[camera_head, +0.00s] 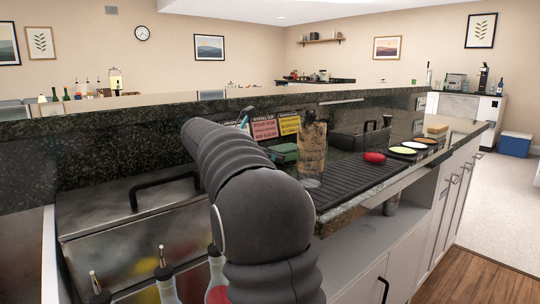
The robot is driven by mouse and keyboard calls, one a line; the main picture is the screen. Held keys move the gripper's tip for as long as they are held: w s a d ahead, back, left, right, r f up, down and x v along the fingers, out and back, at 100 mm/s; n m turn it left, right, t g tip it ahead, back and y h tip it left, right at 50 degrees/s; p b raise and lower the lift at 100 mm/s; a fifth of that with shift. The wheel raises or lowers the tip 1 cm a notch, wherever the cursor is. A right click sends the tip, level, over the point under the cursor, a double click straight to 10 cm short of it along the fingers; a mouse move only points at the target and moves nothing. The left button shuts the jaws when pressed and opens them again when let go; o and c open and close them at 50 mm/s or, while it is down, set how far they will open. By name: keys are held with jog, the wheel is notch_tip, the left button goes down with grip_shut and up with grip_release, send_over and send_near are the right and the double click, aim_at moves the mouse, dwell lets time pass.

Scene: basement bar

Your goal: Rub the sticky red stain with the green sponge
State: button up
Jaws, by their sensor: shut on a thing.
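My gripper is not visible, hidden by the arm. A small green block-like thing (284,152) shows right of the arm, beside the tall glass; I cannot tell for sure whether it is the green sponge or what it rests on. No sticky red stain can be made out. A red rounded thing (374,157) sits on the black ribbed bar mat (350,180), but it looks like a solid object.
Small round dishes (403,151) and a tan block (437,129) lie farther right. A metal bin with a black handle (130,215) and bottles with pourers (165,275) are near left. A raised dark ledge runs behind.

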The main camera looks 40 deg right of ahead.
jog(key=shift+f+b, duration=0.85)
jog(key=shift+f, duration=0.15)
dwell(0.4)
jog(key=shift+a, duration=0.1)
